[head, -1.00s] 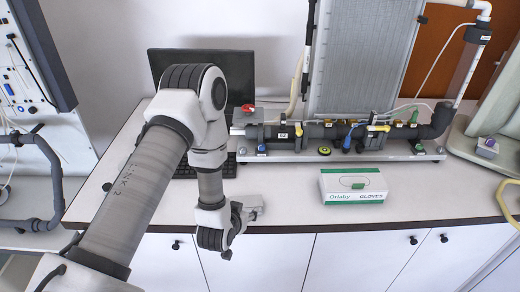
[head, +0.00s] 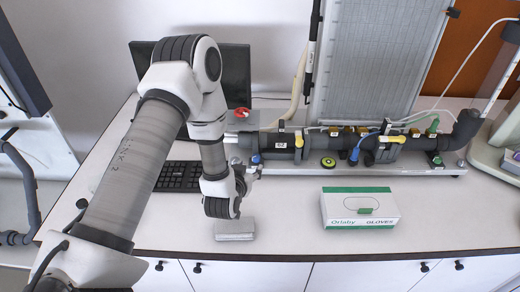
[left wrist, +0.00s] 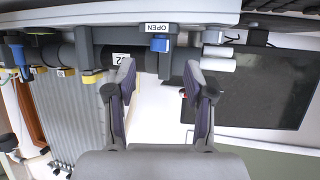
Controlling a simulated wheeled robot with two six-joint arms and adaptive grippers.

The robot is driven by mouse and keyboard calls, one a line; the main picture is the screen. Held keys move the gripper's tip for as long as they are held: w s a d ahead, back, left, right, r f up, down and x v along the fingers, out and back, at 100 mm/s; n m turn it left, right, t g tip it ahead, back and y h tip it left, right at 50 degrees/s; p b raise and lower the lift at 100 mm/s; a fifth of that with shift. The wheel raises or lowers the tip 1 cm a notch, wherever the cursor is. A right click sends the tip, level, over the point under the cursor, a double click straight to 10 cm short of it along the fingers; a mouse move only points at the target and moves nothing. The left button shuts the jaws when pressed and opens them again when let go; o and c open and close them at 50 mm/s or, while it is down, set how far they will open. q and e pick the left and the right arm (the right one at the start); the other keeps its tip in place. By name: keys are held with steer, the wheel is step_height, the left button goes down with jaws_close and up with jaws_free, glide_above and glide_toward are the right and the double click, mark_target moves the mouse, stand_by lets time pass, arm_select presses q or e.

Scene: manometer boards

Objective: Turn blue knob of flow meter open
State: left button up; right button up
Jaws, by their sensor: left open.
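A small blue knob (head: 256,159) sits low on the dark pipe of the flow meter (head: 284,144), at its left part. In the left wrist view the blue knob (left wrist: 159,45) is beside a white label reading OPEN, straight beyond the gap between my fingers. My left gripper (head: 253,173) is just in front of the knob, near the pipe. In the left wrist view my left gripper (left wrist: 158,76) is open and empty, with its fingers spread to either side of the knob's line. It looks apart from the knob. My right gripper is out of view.
A blue handle (head: 355,155) is farther right on the pipe. A yellow-green round piece (head: 328,162) lies before the pipe. A gloves box (head: 361,207) and a grey block (head: 234,229) lie on the white counter. A keyboard (head: 178,177) and monitor stand at left.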

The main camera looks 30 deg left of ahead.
mark_target(255, 160)
arm_select(q)
steer(key=p+x, duration=0.2)
steer(key=x, duration=0.1)
steer(key=shift+w+a+r, duration=0.1)
steer(key=shift+w+r, duration=0.15)
steer(key=shift+w, duration=0.15)
steer(key=x, duration=0.3)
steer(key=shift+s+f, duration=0.15)
steer(key=shift+f, duration=0.1)
steer(key=shift+w+a+f, duration=0.1)
steer(key=shift+w+f, duration=0.1)
steer(key=shift+w, duration=0.05)
steer(key=shift+s+r, duration=0.15)
steer(key=shift+c, duration=0.3)
steer(key=shift+s+r, duration=0.1)
steer(key=shift+s, duration=0.1)
jaws_close()
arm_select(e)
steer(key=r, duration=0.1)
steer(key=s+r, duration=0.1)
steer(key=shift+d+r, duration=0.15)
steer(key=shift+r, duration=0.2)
